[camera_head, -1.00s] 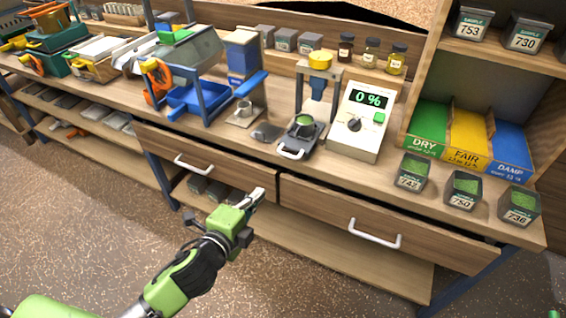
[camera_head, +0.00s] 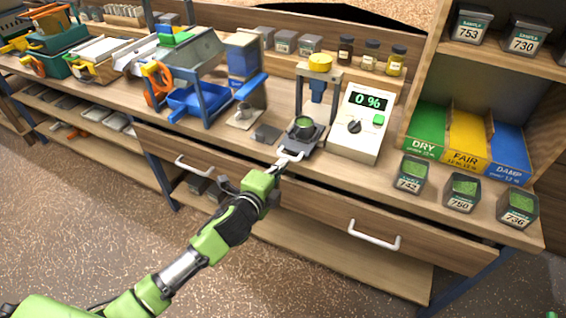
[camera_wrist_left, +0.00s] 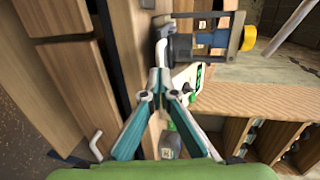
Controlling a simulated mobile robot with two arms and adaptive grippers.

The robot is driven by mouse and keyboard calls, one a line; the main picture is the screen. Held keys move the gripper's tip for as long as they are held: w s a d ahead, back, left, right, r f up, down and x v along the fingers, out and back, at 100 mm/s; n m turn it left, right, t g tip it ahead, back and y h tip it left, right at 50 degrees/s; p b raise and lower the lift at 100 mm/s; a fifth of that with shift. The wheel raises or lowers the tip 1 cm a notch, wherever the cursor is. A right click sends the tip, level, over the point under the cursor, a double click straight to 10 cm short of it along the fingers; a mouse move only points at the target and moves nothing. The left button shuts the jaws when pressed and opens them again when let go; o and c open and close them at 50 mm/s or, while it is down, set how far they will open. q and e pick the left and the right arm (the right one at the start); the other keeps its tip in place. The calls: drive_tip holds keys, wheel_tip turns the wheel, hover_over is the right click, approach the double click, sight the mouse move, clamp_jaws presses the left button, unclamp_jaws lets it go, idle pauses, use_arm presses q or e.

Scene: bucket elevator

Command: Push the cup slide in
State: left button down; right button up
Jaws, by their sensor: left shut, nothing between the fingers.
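The cup slide (camera_head: 314,139) is a dark grey tray with a white handle (camera_head: 297,155), at the front of a small press with a yellow knob (camera_head: 320,62). A dark cup (camera_head: 303,127) with green contents sits on the slide, in front of the press column. My left gripper (camera_head: 282,163) is shut and empty, with its tips right at the handle. In the left wrist view the closed fingertips (camera_wrist_left: 160,72) are close to the white handle (camera_wrist_left: 162,50). I cannot tell whether they touch.
A white meter (camera_head: 360,120) reading 0 % stands right of the press. A small grey block (camera_head: 265,134) and a metal stand (camera_head: 243,115) are to the left. Drawers with white handles (camera_head: 374,236) lie below the bench edge. Sample cups (camera_head: 411,174) stand at the right.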

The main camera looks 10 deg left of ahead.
sight(300, 136)
use_arm(q)
drive_tip(key=shift+w+d+f, duration=0.15)
drive_tip(key=shift+w+f, duration=0.05)
drive_tip(key=shift+w, duration=0.4)
drive_tip(key=x, duration=0.3)
drive_tip(key=r+b+x, duration=0.1)
drive_tip(key=x, duration=0.3)
drive_tip(key=r+x, duration=0.1)
drive_tip(key=x, duration=0.2)
drive_tip(key=shift+w+d+r+b, duration=0.2)
drive_tip(key=shift+w+b, duration=0.15)
drive_tip(key=shift+w, duration=0.25)
drive_tip(key=shift+r, duration=0.15)
drive_tip(key=shift+r, duration=0.1)
